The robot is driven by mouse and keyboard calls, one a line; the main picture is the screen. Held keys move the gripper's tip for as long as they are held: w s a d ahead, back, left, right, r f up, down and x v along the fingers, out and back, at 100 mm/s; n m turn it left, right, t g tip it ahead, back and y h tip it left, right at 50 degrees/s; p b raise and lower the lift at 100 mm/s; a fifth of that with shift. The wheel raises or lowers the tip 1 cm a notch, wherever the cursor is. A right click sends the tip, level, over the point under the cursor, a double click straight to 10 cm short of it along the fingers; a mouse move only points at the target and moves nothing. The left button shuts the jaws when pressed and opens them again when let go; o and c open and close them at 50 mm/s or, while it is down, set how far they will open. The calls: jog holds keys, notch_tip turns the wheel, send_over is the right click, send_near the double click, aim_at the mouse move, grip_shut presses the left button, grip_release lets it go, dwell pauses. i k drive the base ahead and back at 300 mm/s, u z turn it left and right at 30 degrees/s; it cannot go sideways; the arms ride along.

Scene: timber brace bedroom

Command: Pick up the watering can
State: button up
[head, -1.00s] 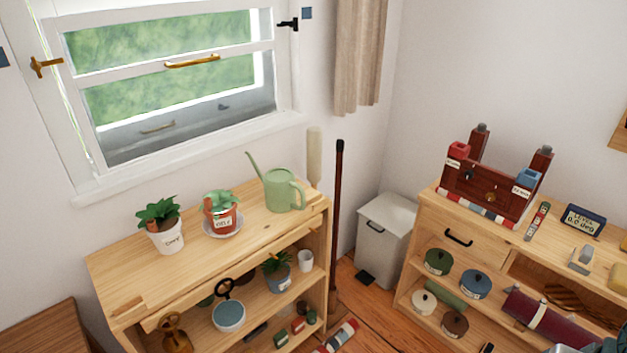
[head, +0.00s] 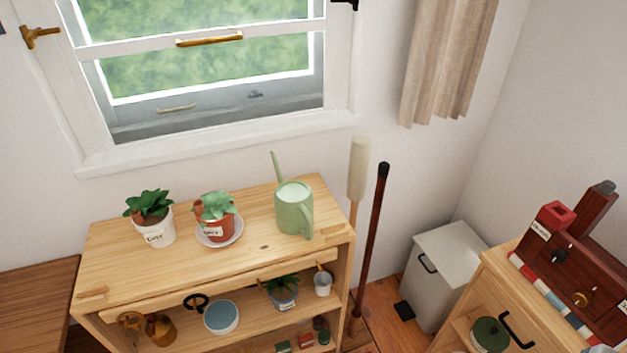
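The watering can (head: 294,211) is pale green, with a thin spout pointing up to the back left and a handle on its front right side. It stands upright on the right part of the wooden shelf's top (head: 262,247). To its left, apart from it, is a terracotta pot with a plant (head: 215,222) on a saucer. Further left is a white pot with a plant (head: 154,224). My gripper does not show in the head view.
A window (head: 205,70) is behind the shelf. A pale-headed pole (head: 357,170) and a dark pole (head: 375,230) stand at the shelf's right. A grey bin (head: 446,270) is beyond them, and a second wooden cabinet (head: 500,285) is at right. The shelf top's front middle is clear.

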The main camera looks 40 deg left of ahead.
aim_at(293, 199)
jog(key=u, duration=0.75)
jog(key=i, duration=0.75)
jog(key=u, duration=1.15)
jog(key=i, duration=0.2)
jog(key=u, duration=0.2)
